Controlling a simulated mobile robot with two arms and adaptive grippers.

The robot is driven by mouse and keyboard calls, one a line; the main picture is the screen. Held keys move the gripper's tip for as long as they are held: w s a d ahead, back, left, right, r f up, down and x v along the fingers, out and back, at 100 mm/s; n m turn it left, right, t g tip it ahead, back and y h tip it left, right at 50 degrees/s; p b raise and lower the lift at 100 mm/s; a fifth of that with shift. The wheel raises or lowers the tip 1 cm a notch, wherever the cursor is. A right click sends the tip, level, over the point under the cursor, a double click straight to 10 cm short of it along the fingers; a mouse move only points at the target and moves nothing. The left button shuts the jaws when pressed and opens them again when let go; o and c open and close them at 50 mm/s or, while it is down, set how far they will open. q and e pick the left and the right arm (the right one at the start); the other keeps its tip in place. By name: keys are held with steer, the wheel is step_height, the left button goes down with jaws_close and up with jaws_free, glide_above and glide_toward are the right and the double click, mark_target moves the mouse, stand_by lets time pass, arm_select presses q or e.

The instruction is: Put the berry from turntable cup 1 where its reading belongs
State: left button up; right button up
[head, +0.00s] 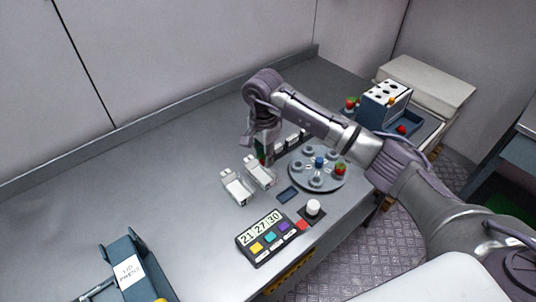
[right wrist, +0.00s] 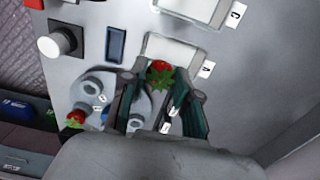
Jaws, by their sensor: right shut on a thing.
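My right gripper (head: 262,158) is shut on a red berry with green leaves; the berry (right wrist: 159,73) shows between the fingertips (right wrist: 158,88) in the right wrist view. In the head view only a bit of red and green shows at the fingers. The gripper is beside the round grey turntable (head: 298,180), close to the white trays. The turntable has several cups around a blue hub (head: 319,161). Another red berry (head: 340,169) sits at its right side and also shows in the right wrist view (right wrist: 75,119). Cup numbers are not clearly readable. My left gripper is not in view.
White trays (head: 237,187) (head: 259,171) stand left of the turntable. In front are a dark blue pad (head: 288,194), a white knob (head: 313,207) and a panel (head: 266,238) reading 21 27 30. A lid press (head: 128,272) stands front left; a berry rack (head: 385,101) stands back right.

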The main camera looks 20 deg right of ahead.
steer(key=shift+d+f, duration=0.35)
steer(key=shift+f, duration=0.2)
steer(key=shift+f+b, duration=0.35)
steer(key=shift+b, duration=0.05)
steer(key=shift+f, duration=0.35)
step_height(320, 180, down, 2)
steer(key=b, duration=0.2)
steer(key=shift+a+f+b, duration=0.15)
steer(key=shift+f+b, duration=0.05)
steer(key=shift+b, duration=0.15)
steer(key=shift+f+b, duration=0.4)
steer(key=shift+f, duration=0.05)
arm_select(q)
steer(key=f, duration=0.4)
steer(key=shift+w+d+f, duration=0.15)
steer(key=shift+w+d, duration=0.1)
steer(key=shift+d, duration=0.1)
arm_select(e)
steer(key=shift+r, duration=0.1)
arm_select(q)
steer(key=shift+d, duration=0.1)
arm_select(e)
steer(key=o, duration=0.7)
